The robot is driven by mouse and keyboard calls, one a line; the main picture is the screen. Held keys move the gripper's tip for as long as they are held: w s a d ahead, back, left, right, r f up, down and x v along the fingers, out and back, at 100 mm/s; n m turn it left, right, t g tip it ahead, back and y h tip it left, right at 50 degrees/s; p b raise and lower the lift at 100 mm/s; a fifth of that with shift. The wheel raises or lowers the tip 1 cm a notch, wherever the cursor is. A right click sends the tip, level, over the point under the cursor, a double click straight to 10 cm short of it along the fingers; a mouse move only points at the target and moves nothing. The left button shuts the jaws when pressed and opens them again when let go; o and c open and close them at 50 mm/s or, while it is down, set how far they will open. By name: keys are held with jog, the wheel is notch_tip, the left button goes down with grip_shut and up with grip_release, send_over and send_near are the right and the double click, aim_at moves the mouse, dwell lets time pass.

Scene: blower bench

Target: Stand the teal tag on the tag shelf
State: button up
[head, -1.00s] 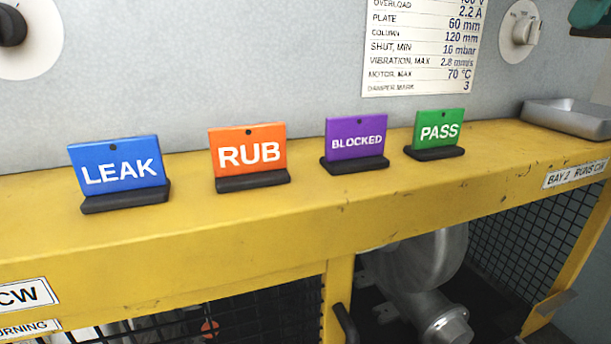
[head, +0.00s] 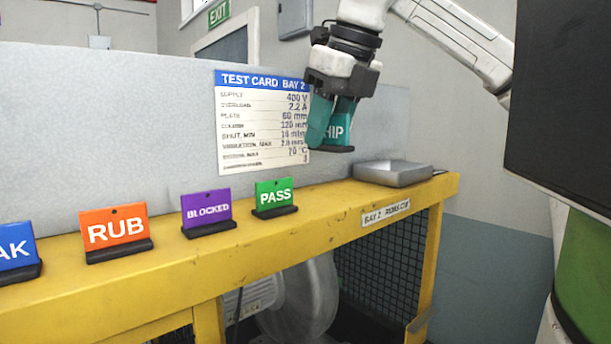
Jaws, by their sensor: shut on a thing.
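The teal tag (head: 340,129) hangs in my gripper (head: 330,122), upright, with the letters "HIP" showing and a dark foot at its bottom. The jaws are shut on the tag, and a teal finger covers its left part. The tag is held in the air in front of the test card's right side, above the yellow ledge (head: 330,222) and apart from it. This ledge, where the other tags stand, looks like the tag shelf.
Standing on the ledge are the green PASS tag (head: 273,193), purple BLOCKED tag (head: 206,209), orange RUB tag (head: 114,227) and a partly cut-off blue tag (head: 12,247). A metal tray (head: 393,174) sits at the right end. Between PASS and tray the ledge is bare.

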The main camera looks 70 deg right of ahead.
jog(key=p, duration=0.1)
send_over(304, 201)
jog(key=s, duration=0.1)
jog(key=f, duration=0.6)
jog(key=shift+s+a, duration=0.15)
jog(key=shift+a, duration=0.25)
jog(key=shift+f+p, duration=0.35)
jog(key=shift+f, duration=1.3)
jog(key=shift+f, duration=0.15)
jog(key=o, duration=0.8)
jog(key=shift+c, duration=0.2)
jog(key=b+v, duration=0.1)
jog(key=v, duration=1.1)
jog(key=shift+b, duration=0.3)
